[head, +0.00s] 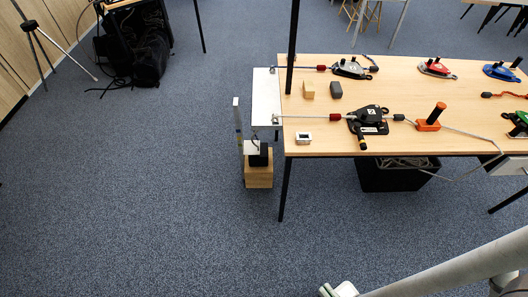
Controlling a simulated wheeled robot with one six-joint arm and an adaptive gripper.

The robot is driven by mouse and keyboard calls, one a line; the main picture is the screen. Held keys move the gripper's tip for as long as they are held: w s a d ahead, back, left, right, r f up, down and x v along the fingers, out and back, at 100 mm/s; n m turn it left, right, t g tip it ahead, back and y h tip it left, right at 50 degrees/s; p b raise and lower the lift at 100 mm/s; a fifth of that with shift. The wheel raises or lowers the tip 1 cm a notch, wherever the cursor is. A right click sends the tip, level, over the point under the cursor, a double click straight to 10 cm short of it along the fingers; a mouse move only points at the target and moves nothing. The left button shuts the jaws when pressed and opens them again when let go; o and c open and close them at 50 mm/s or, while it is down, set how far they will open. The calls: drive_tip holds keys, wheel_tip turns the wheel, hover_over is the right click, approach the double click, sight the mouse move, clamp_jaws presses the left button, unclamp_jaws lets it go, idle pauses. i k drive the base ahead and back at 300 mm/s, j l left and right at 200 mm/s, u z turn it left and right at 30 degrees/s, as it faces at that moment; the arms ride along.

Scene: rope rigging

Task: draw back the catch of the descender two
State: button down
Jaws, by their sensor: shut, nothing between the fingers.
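A black descender (371,121) lies on the wooden table (325,142) near its front edge. It has a small white label that is too small to read surely, so I cannot confirm it is number two. The catch is too small to make out. A grey descender (351,69) lies farther back on a blue rope. My arm shows at the bottom right, well away from the table; my gripper is not in view.
Red (436,68) and blue (501,72) devices lie farther back. Two small blocks (308,90) (336,90) lie at left. A black bin (385,180) is under the table. The floor (150,200) in front is clear.

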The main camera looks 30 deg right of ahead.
sight(381, 124)
drive_tip(key=z, duration=1.3)
